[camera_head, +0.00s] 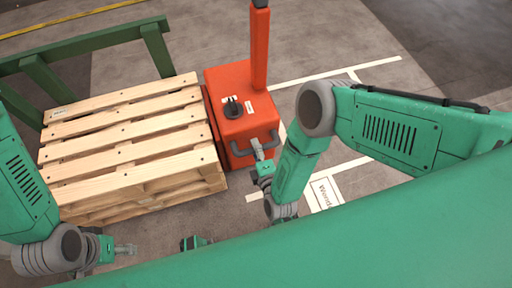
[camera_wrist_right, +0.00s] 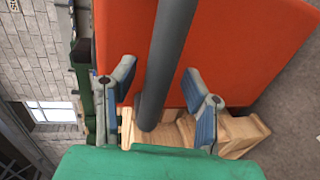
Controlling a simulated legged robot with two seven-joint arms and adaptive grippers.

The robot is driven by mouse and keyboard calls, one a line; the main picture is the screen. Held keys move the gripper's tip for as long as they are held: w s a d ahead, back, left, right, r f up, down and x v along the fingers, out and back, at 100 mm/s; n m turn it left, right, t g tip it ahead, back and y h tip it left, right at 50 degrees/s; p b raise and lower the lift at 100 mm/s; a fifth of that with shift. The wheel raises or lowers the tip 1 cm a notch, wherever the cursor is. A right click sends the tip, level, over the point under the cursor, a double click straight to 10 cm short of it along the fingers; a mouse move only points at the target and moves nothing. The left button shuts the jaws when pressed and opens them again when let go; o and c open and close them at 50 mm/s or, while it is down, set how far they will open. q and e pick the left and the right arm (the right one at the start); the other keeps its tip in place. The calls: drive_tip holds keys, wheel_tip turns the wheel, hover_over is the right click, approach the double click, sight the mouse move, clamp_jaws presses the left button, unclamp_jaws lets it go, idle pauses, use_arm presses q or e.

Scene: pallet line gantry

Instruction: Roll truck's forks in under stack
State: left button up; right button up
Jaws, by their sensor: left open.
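The stack of wooden pallets (camera_head: 125,134) stands at the left in the head view. The orange-red truck (camera_head: 229,77) stands upright close against the stack's right side; it fills much of the right wrist view (camera_wrist_right: 240,50). Its forks are hidden. A grey handle (camera_head: 240,152) is on the truck's near face. My right gripper (camera_head: 257,149) is at this handle. In the right wrist view, its two fingers (camera_wrist_right: 160,88) stand apart on either side of the grey handle bar (camera_wrist_right: 172,45), with gaps visible. My left gripper (camera_head: 125,249) is open and empty, in front of the stack's near side.
A green rail frame (camera_head: 85,47) stands behind and left of the stack. White lines (camera_head: 335,74) and a lettered floor marking (camera_head: 325,194) lie on the grey floor to the truck's right. The floor behind the truck looks clear.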

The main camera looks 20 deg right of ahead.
drive_tip(key=shift+d+r, duration=0.1)
drive_tip(key=shift+w+r, duration=0.1)
drive_tip(key=shift+r, duration=0.1)
drive_tip(key=o, duration=0.8)
wheel_tip(320, 180, up, 7)
drive_tip(key=shift+w, duration=0.15)
drive_tip(key=shift+s+a+r, duration=0.1)
drive_tip(key=shift+r, duration=0.55)
drive_tip(key=shift+s+a+r, duration=0.1)
drive_tip(key=shift+r, duration=0.5)
drive_tip(key=c, duration=0.8)
drive_tip(key=shift+d+f, duration=0.1)
